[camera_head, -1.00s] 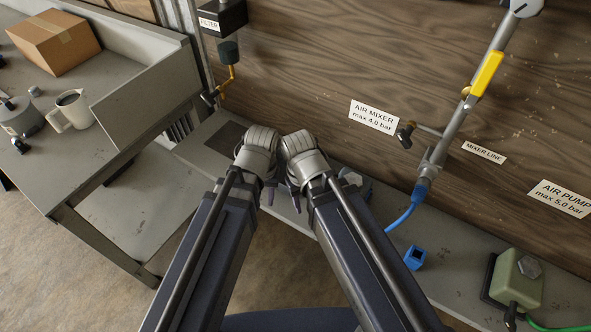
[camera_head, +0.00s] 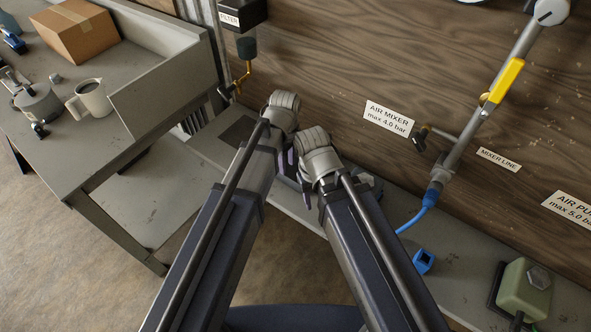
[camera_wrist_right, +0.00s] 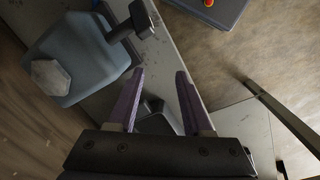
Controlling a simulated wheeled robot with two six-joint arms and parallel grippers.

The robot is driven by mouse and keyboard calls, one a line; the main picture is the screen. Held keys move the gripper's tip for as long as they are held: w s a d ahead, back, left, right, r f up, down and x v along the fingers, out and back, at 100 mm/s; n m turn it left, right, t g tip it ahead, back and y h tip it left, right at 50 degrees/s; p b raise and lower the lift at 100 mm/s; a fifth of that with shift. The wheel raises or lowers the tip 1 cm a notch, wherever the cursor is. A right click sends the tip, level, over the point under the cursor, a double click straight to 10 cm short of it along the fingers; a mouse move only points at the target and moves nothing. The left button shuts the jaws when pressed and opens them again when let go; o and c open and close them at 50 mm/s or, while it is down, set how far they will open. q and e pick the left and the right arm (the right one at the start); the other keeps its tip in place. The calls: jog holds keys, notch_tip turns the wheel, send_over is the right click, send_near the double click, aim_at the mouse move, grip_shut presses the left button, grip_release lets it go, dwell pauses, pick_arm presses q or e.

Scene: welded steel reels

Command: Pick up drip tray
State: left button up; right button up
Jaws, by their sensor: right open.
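A flat dark rectangle (camera_head: 237,132), which looks like the drip tray, lies on the grey ledge below the filter; I cannot be sure that it is the tray. My left gripper (camera_head: 287,162) is to its right, with only slivers of purple finger showing below the wrist, so its opening is unclear. My right gripper (camera_head: 305,187) is just right of the left one, its fingers mostly hidden by my wrist. In the right wrist view the right gripper (camera_wrist_right: 160,74) is open, its purple fingers apart over the ledge. A dark object (camera_wrist_right: 155,122) shows between them near the palm, too obscured to name.
A blue-grey unit (camera_wrist_right: 82,62) stands on the ledge beside the right gripper. A blue block (camera_head: 424,262) and a green pump (camera_head: 524,288) are farther right. A pipe with a yellow handle (camera_head: 506,80) runs along the wooden wall. The bench (camera_head: 85,165) is at left.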

pick_arm(q)
jog(key=shift+f+b, duration=0.3)
jog(key=shift+f, duration=0.35)
pick_arm(e)
jog(key=shift+f, duration=0.65)
pick_arm(q)
jog(key=shift+f, duration=0.1)
pick_arm(e)
jog(key=shift+f, duration=0.1)
pick_arm(q)
jog(key=f+b, duration=0.3)
jog(key=a+f+b, duration=0.1)
jog(key=f+b, duration=0.1)
jog(key=shift+s, duration=0.15)
pick_arm(e)
notch_tip(320, 180, down, 5)
jog(key=shift+f, duration=0.1)
pick_arm(q)
grip_shut()
